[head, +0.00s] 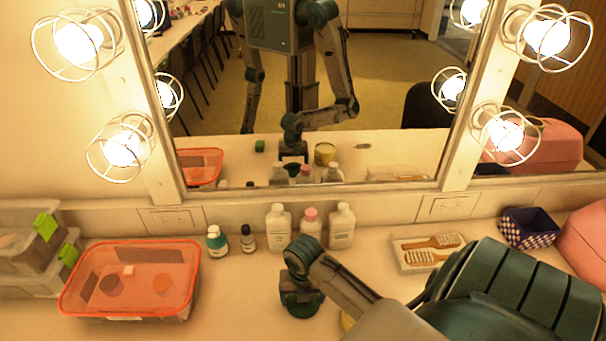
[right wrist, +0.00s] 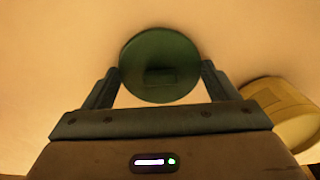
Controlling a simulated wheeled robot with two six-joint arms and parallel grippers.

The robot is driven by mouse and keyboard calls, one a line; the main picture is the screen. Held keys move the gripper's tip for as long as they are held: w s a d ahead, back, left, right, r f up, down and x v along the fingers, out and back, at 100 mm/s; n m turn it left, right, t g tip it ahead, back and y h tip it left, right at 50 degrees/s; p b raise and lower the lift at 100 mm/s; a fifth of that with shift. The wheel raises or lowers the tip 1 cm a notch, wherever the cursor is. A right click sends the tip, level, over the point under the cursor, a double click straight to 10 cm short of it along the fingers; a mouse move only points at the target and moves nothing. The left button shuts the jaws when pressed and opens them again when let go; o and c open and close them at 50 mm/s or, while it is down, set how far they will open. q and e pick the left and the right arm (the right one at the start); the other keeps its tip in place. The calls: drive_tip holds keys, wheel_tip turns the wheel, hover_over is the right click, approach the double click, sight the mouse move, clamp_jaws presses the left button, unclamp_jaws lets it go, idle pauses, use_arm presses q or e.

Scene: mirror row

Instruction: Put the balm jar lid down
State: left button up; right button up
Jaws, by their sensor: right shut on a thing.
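The balm jar lid is a round dark green disc (right wrist: 160,65) in the right wrist view. My right gripper (right wrist: 160,80) is shut on it, with one finger at each side. I cannot tell if the lid touches the counter. A yellow jar (right wrist: 283,112) stands right of the gripper in the right wrist view. In the head view the arm hides most of the jar (head: 347,322). My left gripper does not show directly.
An orange-rimmed box (head: 130,243) stands on the left. Several bottles (head: 278,228) line the mirror's foot. A brush tray (head: 428,250), a checked box (head: 528,228) and a pink case (head: 588,243) are on the right. The counter between box and gripper is clear.

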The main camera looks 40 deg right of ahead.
drive_tip(key=o, duration=0.9)
wheel_tip(320, 180, up, 7)
drive_tip(key=shift+b, duration=0.35)
drive_tip(key=shift+r+p, duration=2.4)
drive_tip(key=shift+r, duration=0.3)
drive_tip(key=shift+a+f, duration=0.1)
